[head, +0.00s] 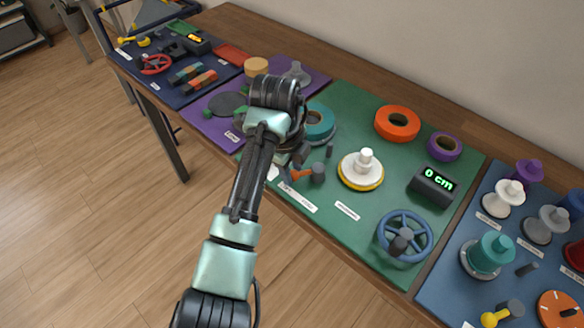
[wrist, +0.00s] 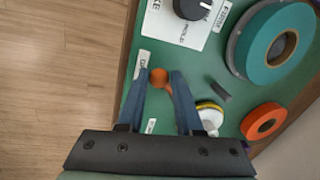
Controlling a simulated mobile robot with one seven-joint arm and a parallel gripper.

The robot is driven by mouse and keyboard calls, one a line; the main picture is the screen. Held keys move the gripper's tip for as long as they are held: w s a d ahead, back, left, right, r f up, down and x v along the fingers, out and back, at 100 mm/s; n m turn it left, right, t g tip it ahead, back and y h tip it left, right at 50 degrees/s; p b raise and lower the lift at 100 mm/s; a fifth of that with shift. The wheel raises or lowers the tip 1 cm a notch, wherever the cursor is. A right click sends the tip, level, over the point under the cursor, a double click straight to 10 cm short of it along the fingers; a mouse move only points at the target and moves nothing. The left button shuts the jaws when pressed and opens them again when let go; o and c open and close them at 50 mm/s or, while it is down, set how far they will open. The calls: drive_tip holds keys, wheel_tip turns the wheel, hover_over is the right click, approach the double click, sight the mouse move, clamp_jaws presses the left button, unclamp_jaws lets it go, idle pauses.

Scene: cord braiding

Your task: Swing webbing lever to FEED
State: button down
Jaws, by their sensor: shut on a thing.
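A lever with an orange ball end (wrist: 158,77) stands near the front edge of the green board (head: 372,120). In the head view its orange arm (head: 300,174) runs to a grey cylinder (head: 318,172). My gripper (wrist: 160,73) has its blue-grey fingers on both sides of the ball and is shut on it. In the wrist view a dark dial (wrist: 190,8) sits on a white plate marked FEED, HOLD and a cut-off "KE". In the head view my arm largely hides the gripper and that plate.
A teal roll (wrist: 272,45), an orange roll (head: 397,124) and a purple roll (head: 444,146) lie on the green board. A white spool (head: 363,168), a "0 cm" display (head: 433,186) and a blue handwheel (head: 404,236) stand to the right. Bare board separates them.

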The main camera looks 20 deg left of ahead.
drive_tip(key=shift+s+d+p, duration=0.1)
drive_tip(key=shift+d+p, duration=0.05)
drive_tip(key=shift+p, duration=0.2)
drive_tip(key=n+p, duration=0.1)
drive_tip(key=p, duration=0.1)
drive_tip(key=s+d+n+p, duration=0.1)
drive_tip(key=shift+r+p, duration=0.25)
drive_tip(key=shift+p, duration=0.1)
drive_tip(key=d+n+p, duration=0.1)
drive_tip(key=n+p, duration=0.1)
drive_tip(key=n+y+p, duration=0.1)
drive_tip(key=n+p, duration=0.1)
drive_tip(key=shift+s+d, duration=0.35)
drive_tip(key=shift+s, duration=0.05)
drive_tip(key=d+n+p, duration=0.1)
drive_tip(key=n+p, duration=0.2)
drive_tip(key=shift+s+d+f+n+y, duration=0.1)
drive_tip(key=shift+s+d+n+y, duration=0.05)
drive_tip(key=shift+d+n+y, duration=0.2)
drive_tip(key=shift+d+f+n+g+y+p, duration=0.1)
drive_tip(key=shift+d+n+g+y+p, duration=0.1)
drive_tip(key=shift+d+n+p, duration=0.45)
drive_tip(key=shift+d+n+g+y+p, duration=0.1)
drive_tip(key=shift+d+n+g+p, duration=0.1)
drive_tip(key=shift+n, duration=0.7)
drive_tip(key=shift+w, duration=0.2)
drive_tip(key=c, duration=0.6)
unclamp_jaws()
drive_tip(key=shift+a, duration=0.15)
